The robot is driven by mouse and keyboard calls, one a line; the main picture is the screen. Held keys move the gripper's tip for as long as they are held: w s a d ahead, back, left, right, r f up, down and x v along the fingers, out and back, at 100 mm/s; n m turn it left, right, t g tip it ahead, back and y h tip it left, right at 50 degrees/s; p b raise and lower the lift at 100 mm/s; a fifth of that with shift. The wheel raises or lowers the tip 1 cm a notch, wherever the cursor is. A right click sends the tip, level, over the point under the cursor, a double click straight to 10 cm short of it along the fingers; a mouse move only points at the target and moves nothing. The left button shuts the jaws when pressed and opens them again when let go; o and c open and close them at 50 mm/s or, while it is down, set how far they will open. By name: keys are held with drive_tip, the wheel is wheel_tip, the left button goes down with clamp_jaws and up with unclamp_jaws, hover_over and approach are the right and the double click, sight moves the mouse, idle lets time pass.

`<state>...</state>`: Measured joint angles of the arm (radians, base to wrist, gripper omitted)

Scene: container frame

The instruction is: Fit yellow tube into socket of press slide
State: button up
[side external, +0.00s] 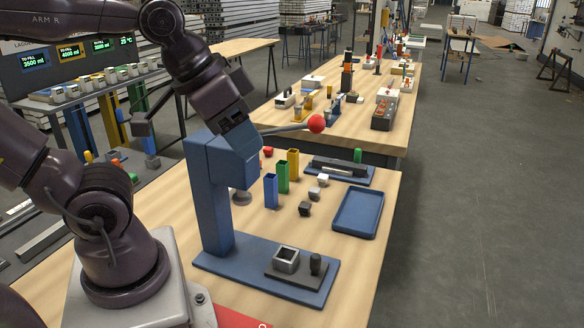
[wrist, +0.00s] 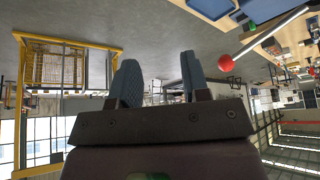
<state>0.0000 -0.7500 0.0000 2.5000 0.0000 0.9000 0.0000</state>
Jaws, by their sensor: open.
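The yellow tube (side external: 293,163) is square and stands upright on the wooden table, at the far end of a row with a green tube (side external: 283,178) and a blue tube (side external: 271,191). The press slide (side external: 299,279) is a dark plate on the blue press base, with a grey square socket (side external: 286,259) and a black knob (side external: 316,264). The socket looks empty. My gripper (wrist: 160,78) is open in the wrist view, with nothing between its fingers. In the side view its fingers cannot be made out; my arm reaches up behind the press head.
The blue press (side external: 213,190) stands between my arm and the tubes. Its lever ends in a red ball (side external: 316,123), which also shows in the wrist view (wrist: 230,62). Small blocks (side external: 314,194), an empty blue tray (side external: 358,212) and a dark blue rack (side external: 340,170) lie to the right.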

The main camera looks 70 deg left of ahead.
drive_tip(key=o, duration=0.4)
drive_tip(key=shift+c, duration=0.2)
drive_tip(key=w+a+r+n+y, duration=0.1)
drive_tip(key=w+a+n, duration=0.1)
drive_tip(key=w+a, duration=0.4)
drive_tip(key=w+a+r+n, duration=0.1)
drive_tip(key=w+a, duration=0.2)
drive_tip(key=w, duration=0.5)
drive_tip(key=n+g+y, duration=0.2)
drive_tip(key=n, duration=0.4)
hover_over(293, 158)
drive_tip(key=s+d, duration=0.2)
wheel_tip(293, 158, down, 20)
drive_tip(key=shift+s+x, duration=0.2)
drive_tip(key=shift+x, duration=1.95)
drive_tip(key=shift+s+x, duration=0.25)
drive_tip(key=shift+x, duration=1.85)
drive_tip(key=shift+s+x, duration=0.2)
drive_tip(key=shift+x, duration=1.95)
